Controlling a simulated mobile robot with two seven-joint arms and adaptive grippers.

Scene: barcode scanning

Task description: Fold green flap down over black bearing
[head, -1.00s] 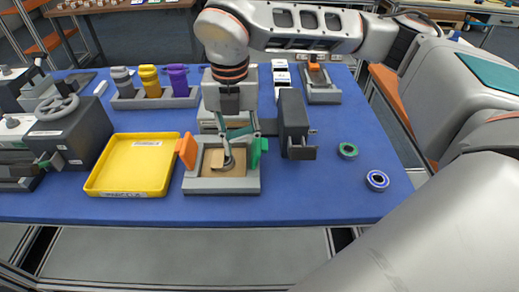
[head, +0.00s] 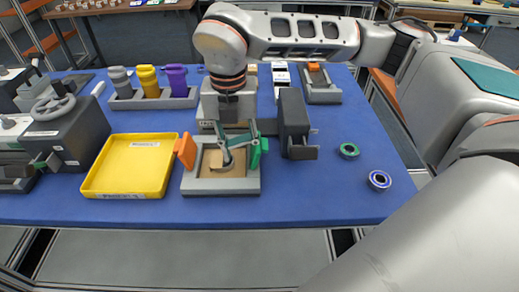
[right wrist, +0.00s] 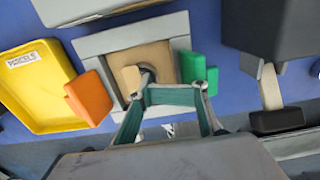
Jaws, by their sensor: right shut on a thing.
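The grey box fixture (head: 223,187) stands on the blue table with a cardboard-coloured inside. The green flap (head: 264,147) stands up at its right side; it also shows in the right wrist view (right wrist: 193,66). The orange flap (head: 185,151) leans outward on the left and also shows in the right wrist view (right wrist: 89,99). A dark rounded part, perhaps the black bearing, lies inside, mostly hidden. My right gripper (head: 242,152) is low over the box, its right finger against the green flap. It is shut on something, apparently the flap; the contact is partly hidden. My left gripper is out of view.
A yellow tray (head: 125,191) stands close left of the box. A dark grey device (head: 293,122) stands close right. The table's front strip is clear.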

